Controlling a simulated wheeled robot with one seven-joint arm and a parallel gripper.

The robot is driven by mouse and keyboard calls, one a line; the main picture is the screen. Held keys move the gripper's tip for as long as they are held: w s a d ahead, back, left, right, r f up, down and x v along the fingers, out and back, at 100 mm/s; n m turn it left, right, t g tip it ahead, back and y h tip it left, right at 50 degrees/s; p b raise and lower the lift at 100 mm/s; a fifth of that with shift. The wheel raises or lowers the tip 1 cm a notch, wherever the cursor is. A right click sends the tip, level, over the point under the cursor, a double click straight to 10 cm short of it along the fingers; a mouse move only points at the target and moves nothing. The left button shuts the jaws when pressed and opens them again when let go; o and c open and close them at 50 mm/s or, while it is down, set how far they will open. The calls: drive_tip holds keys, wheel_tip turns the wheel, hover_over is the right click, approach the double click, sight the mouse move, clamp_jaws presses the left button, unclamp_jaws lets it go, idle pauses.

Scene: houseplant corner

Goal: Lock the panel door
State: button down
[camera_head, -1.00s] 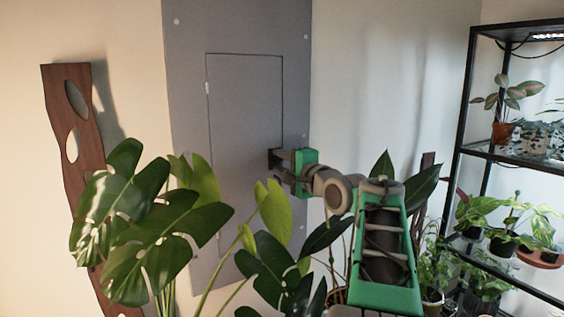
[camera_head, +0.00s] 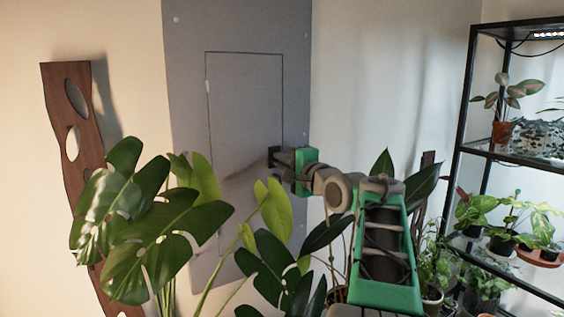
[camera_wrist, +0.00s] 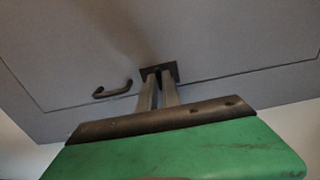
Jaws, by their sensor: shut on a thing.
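The grey panel door (camera_head: 243,110) lies flat within its grey panel (camera_head: 188,40) on the wall, and its outline looks flush. In the wrist view the door (camera_wrist: 200,35) fills the upper part. A dark curved handle (camera_wrist: 112,90) sticks out from it, left of my fingers. My gripper (camera_wrist: 157,74) has its two fingers close together on a small dark square lock plate (camera_wrist: 172,70) at the door's edge. The part between the fingertips is mostly hidden. In the head view my gripper (camera_head: 276,156) meets the door's right edge.
A large monstera (camera_head: 150,225) stands in front of the panel's lower left. A wooden board with holes (camera_head: 60,120) leans on the left wall. A black shelf (camera_head: 466,100) with potted plants stands at the right. More leaves (camera_head: 275,265) rise below my arm.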

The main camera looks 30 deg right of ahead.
drive_tip(key=shift+n+b, duration=5.65)
drive_tip(key=shift+n, duration=3.35)
drive_tip(key=c, duration=1.5)
unclamp_jaws()
drive_tip(key=shift+c, duration=0.2)
